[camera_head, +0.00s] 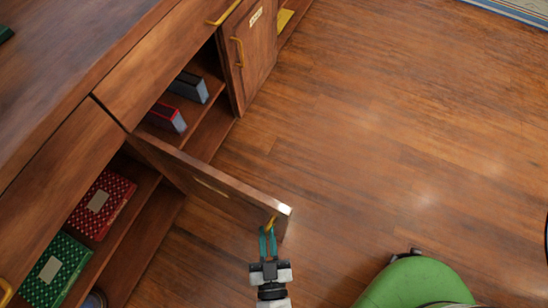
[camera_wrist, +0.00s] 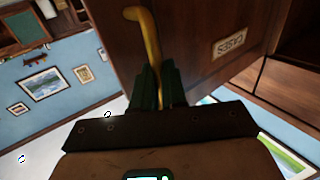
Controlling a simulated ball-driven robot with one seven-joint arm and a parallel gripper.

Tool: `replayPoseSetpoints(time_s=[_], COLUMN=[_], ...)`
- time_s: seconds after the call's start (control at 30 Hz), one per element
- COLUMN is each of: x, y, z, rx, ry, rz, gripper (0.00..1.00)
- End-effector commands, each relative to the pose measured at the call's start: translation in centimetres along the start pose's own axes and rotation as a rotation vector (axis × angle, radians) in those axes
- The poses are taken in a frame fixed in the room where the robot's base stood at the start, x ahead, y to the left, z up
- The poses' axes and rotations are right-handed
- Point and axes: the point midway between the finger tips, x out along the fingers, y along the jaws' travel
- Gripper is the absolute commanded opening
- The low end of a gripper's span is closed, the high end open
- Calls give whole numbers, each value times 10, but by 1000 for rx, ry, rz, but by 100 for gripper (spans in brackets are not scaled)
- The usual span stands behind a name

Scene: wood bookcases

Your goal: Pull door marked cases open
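The wooden door marked CASES (camera_head: 232,203) stands swung out from the bookcase, roughly square to its front. Its label (camera_wrist: 228,44) reads upside down in the wrist view; the door face (camera_wrist: 195,30) fills the middle there. A curved brass handle (camera_wrist: 148,35) is on the door near its free edge; it also shows in the head view (camera_head: 271,221). My gripper (camera_head: 267,233) is at the handle, with its teal fingers on both sides of it. In the wrist view the fingers (camera_wrist: 160,78) close on the handle's lower part, hiding it.
The opened compartment holds red (camera_head: 101,204) and green (camera_head: 55,270) patterned boxes. The compartment beyond holds a red-and-grey box (camera_head: 167,117) and a dark box (camera_head: 189,87). Another labelled door (camera_head: 248,55) stands open farther along. The floor (camera_head: 390,130) to the right is clear; a green round object (camera_head: 415,284) is nearby.

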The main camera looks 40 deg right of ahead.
Motion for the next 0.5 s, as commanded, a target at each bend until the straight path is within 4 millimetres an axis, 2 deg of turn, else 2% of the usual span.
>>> replayPoseSetpoints(time_s=[0.03, 0.1, 0.5], x=[0, -4, -8], y=[-14, -17, -22], z=[-2, -3, -7], rx=[3, 3, 3], ry=[7, 7, 15], rz=[-27, -27, -23], gripper=[0, 0, 0])
